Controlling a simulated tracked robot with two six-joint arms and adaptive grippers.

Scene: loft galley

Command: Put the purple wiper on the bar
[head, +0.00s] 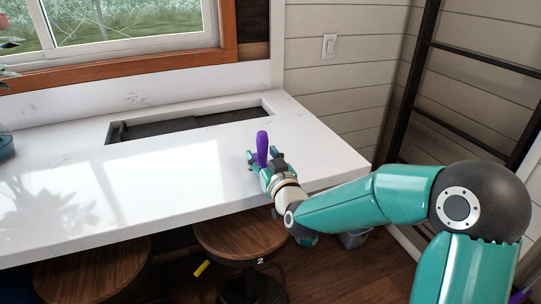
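The purple wiper (262,146) shows as a rounded purple handle standing nearly upright between the fingers of my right gripper (266,163). The fingers appear closed around it; its lower part is hidden by the gripper. The bar (190,180) is the long white counter under the window. My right gripper and the wiper are at the front edge of the bar, toward its right end. I cannot tell whether the wiper touches the bar's top. My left gripper is not in view.
A dark rectangular recess (185,123) is sunk in the back of the bar. A plant pot (5,145) stands at the far left. Two round wooden stools, including one marked 2 (240,238), stand below the front edge. A dark ladder (420,60) leans at right. The bar's middle is clear.

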